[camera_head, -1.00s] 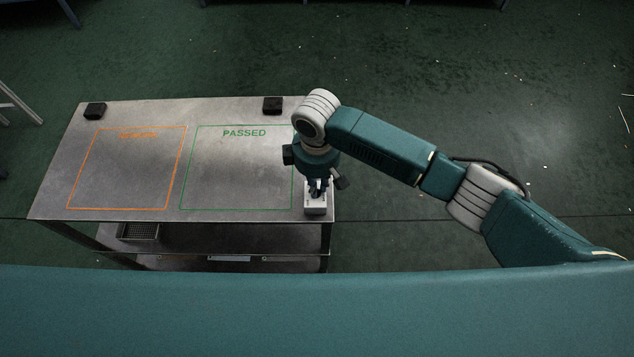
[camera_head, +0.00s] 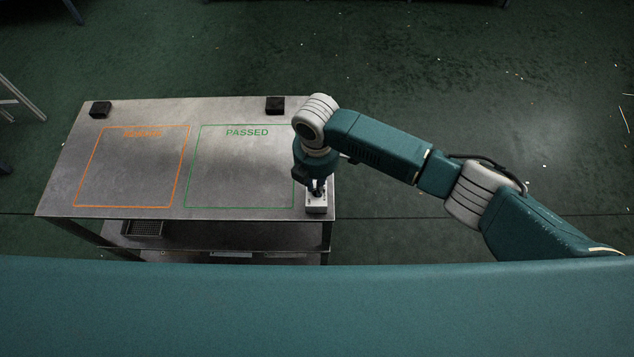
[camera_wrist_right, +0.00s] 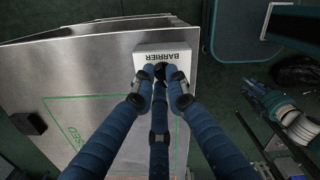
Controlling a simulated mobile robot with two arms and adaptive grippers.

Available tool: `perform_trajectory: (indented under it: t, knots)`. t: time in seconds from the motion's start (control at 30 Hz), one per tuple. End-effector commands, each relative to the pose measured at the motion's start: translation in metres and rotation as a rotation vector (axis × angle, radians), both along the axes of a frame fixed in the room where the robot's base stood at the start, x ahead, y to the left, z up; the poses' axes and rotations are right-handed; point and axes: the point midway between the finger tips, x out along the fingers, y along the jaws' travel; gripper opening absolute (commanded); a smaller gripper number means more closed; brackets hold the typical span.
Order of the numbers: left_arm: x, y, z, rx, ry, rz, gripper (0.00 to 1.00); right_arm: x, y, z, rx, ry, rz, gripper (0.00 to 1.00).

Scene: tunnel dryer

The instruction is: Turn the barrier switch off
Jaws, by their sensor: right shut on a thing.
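The barrier switch is a small white box (camera_head: 316,204) at the near right corner of the metal table (camera_head: 150,198). In the right wrist view the box (camera_wrist_right: 150,50) carries the word BARRIER. My right gripper (camera_head: 316,190) points down onto the top of the box. In the right wrist view its blue fingers (camera_wrist_right: 161,75) come together at the box, shut on a small dark part there, likely the switch's knob. The fingertips hide most of that part, so its setting cannot be read. My left gripper is not in view.
The table top has an orange marked square (camera_head: 132,166) and a green square marked PASSED (camera_head: 240,166), both empty. Two black blocks (camera_head: 100,109) (camera_head: 275,105) stand at the far edge. A lower shelf holds a dark mesh tray (camera_head: 142,229).

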Motion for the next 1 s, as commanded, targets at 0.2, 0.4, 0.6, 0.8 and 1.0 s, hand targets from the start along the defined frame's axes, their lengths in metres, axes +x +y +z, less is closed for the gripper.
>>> perform_trajectory:
  t: [0.2, 0.4, 0.6, 0.8, 1.0]
  knots:
    - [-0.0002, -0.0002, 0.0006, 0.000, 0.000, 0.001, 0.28, 0.0008, 0.0017, 0.0015, 0.004, -0.003, 0.112, 0.00]
    - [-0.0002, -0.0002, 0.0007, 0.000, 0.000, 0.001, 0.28, 0.0005, 0.0021, 0.0015, 0.005, -0.002, 0.167, 0.00]
    - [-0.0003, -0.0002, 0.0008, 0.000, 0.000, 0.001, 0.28, 0.0005, 0.0022, 0.0015, 0.005, -0.002, 0.185, 0.00]
    - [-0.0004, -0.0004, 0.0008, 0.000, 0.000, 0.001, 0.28, 0.0005, 0.0024, 0.0015, 0.005, -0.002, 0.186, 0.00]
    - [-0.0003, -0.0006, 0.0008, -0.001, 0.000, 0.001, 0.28, 0.0005, 0.0024, 0.0015, 0.005, -0.002, 0.186, 0.29]
